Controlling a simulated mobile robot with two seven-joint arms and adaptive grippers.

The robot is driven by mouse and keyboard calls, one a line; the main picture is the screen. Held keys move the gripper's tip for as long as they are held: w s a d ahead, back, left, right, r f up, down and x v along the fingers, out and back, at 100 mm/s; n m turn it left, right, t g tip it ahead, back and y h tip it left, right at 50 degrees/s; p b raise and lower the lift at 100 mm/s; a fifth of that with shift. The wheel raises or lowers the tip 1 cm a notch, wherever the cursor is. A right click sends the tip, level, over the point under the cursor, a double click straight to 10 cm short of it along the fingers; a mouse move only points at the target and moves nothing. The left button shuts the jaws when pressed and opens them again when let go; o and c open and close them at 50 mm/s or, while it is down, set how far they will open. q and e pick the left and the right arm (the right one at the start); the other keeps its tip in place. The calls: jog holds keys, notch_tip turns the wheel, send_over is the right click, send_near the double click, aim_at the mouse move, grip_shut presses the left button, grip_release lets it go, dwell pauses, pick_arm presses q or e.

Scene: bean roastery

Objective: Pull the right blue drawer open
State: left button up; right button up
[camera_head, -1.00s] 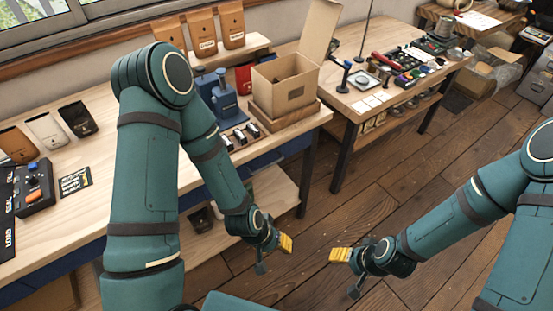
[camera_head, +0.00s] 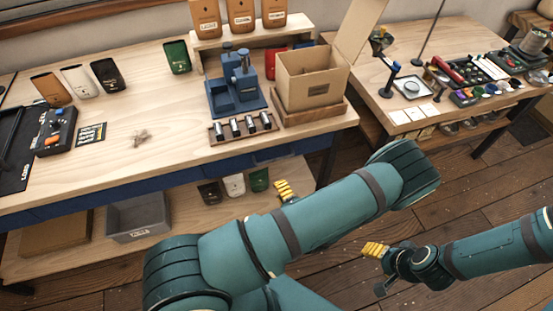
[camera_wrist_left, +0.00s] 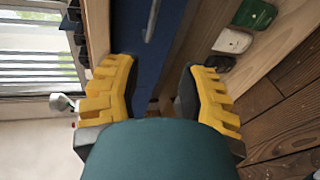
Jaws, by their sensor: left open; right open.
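The right blue drawer (camera_head: 255,160) is a dark blue front under the workbench top, below the rack of small cylinders. It looks closed, and its bar handle (camera_head: 277,154) runs along it. In the left wrist view the drawer front (camera_wrist_left: 148,75) lies beyond and between the fingers, with the handle (camera_wrist_left: 151,20) near the top edge. My left gripper (camera_head: 285,190) is open and empty, below and in front of the drawer; the arm hides most of it. Its spread yellow fingers show in the left wrist view (camera_wrist_left: 160,95). My right gripper (camera_head: 377,268) is open and empty over the floor.
The workbench (camera_head: 150,100) carries a cardboard box (camera_head: 308,85), a blue press (camera_head: 236,90) and a cylinder rack (camera_head: 243,130). A lower shelf holds a grey bin (camera_head: 138,216) and pouches. A second table (camera_head: 440,110) stands right. Floor in front is clear.

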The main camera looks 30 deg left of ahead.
aim_at(276, 159)
pick_arm(q)
jog(key=w+a, duration=0.3)
jog(key=w+a+f+m+t, duration=0.1)
jog(key=w+a, duration=0.2)
jog(key=w, duration=0.1)
jog(key=w+a+f+m+t+h+b, duration=0.1)
jog(key=w+a, duration=0.2)
jog(key=w, duration=0.1)
jog(key=shift+f, duration=0.1)
jog(key=shift+o, duration=0.2)
grip_shut()
